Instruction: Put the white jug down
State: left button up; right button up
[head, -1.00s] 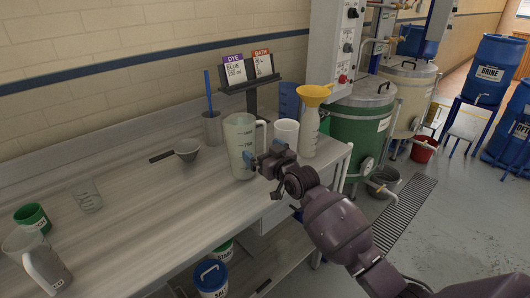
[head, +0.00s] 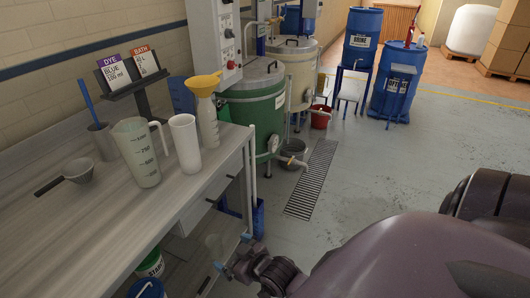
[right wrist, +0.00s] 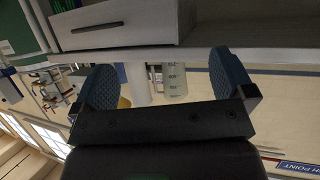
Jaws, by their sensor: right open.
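The white jug (head: 186,142) stands upright on the bench top (head: 95,235), between a translucent graduated jug (head: 137,155) with a handle and a bottle (head: 208,122) with a yellow funnel. Nothing holds it. My right gripper (head: 232,252) is open and empty, low beside the bench's front edge and apart from the jug. In the right wrist view, which looks upside down, the open fingers (right wrist: 162,85) show with nothing between them. The white jug (right wrist: 139,86) and the graduated jug (right wrist: 175,82) appear beyond them. My left gripper is not in view.
A scoop or funnel (head: 79,172), a grey pot (head: 103,142) and a card stand (head: 132,85) are also on the bench. Labelled tubs (head: 150,264) sit below. A green tank (head: 254,112) stands behind the bench end. The floor at right is open around a drain grate (head: 312,180).

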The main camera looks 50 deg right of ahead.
jog(key=s+f+g+h, duration=0.1)
jog(key=s+f, duration=0.2)
jog(key=s, duration=0.8)
jog(key=shift+s+f+g, duration=0.2)
jog(key=shift+f+g, duration=0.1)
jog(key=shift+g, duration=0.1)
dwell(0.3)
